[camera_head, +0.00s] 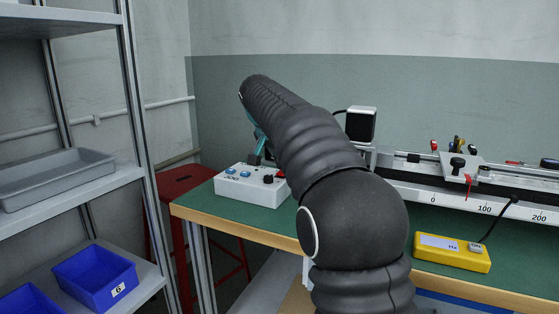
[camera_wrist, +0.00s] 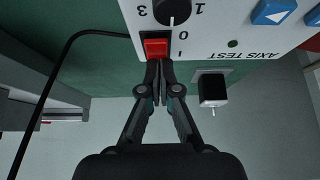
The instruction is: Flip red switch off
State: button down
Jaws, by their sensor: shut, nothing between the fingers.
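The red rocker switch (camera_wrist: 157,47) sits in a black frame on the white control box (camera_wrist: 245,45). The marks "0" and "I" are beside it; I cannot tell which side is pressed. My gripper (camera_wrist: 158,66) is shut and empty, with its fingertips right at the switch's lower edge in the wrist view. I cannot tell whether they touch it. In the head view the control box (camera_head: 247,193) stands at the table's left end. My gripper (camera_head: 254,158) is partly hidden there behind my arm, just above the box.
A black knob (camera_wrist: 172,9) is beside the switch, and blue arrow buttons (camera_wrist: 272,11) are farther right. A black cable (camera_wrist: 52,75) loops at left. In the head view, a yellow device (camera_head: 452,252) and a scaled rail (camera_head: 470,200) are right. A shelf (camera_head: 75,205) stands left.

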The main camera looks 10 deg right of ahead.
jog(key=shift+w+d, duration=0.1)
jog(key=shift+r, duration=0.1)
jog(key=shift+r+p, duration=0.65)
jog(key=shift+p, duration=0.05)
notch_tip(320, 180, up, 4)
jog(key=p, duration=0.3)
jog(key=shift+f+p, duration=0.2)
jog(key=shift+p, duration=0.15)
jog(key=s+a+r, duration=0.4)
jog(key=s+r, duration=0.1)
jog(key=r, duration=0.1)
jog(key=shift+s+a+b, duration=0.2)
jog(key=shift+s+b, duration=0.05)
jog(key=shift+b, duration=0.1)
